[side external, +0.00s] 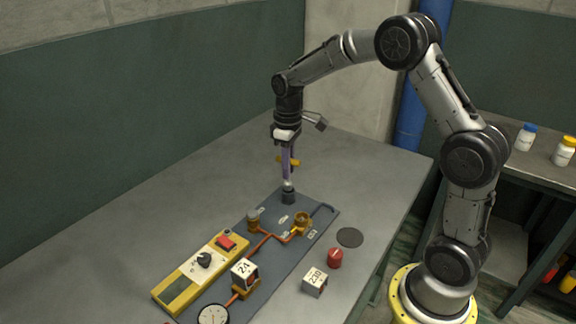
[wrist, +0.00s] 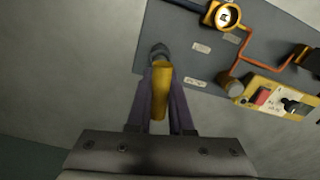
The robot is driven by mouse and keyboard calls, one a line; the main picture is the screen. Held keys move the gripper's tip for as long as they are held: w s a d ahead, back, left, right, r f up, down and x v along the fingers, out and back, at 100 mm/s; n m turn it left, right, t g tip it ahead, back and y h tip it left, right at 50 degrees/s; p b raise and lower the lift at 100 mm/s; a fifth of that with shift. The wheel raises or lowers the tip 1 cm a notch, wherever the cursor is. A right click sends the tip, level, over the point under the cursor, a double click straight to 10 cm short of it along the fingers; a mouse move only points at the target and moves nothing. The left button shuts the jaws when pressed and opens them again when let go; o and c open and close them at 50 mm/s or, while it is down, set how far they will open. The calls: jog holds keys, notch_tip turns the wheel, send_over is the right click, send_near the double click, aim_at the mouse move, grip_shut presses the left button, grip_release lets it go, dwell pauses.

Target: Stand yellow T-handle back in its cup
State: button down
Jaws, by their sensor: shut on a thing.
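The yellow T-handle (side external: 294,162) is between the purple fingers of my gripper (side external: 287,170), which is shut on it. In the wrist view the yellow bar (wrist: 160,92) shows between the two fingers of my gripper (wrist: 160,78). The T-handle looks about upright. A dark cup (side external: 288,197) stands at the far left corner of the dark board, directly below my gripper. A pale metal part shows at the cup's mouth; I cannot tell whether the shaft is inside. In the wrist view the cup (wrist: 159,50) is partly hidden behind the yellow bar.
The dark board (side external: 270,213) carries orange pipes, a brass valve (side external: 302,220) and a gauge (side external: 213,315). A yellow control box (side external: 180,288) lies to the left. A red knob (side external: 335,258) and a "230" block (side external: 315,283) sit right of the board. The table behind is clear.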

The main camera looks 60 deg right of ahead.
aim_at(288, 182)
jog(key=shift+f, duration=1.7)
jog(key=c, duration=0.7)
grip_release()
jog(key=shift+c, duration=0.2)
jog(key=shift+o, duration=0.3)
jog(key=shift+o, duration=1.3)
jog(key=shift+r, duration=3.5)
jog(key=shift+a, duration=0.1)
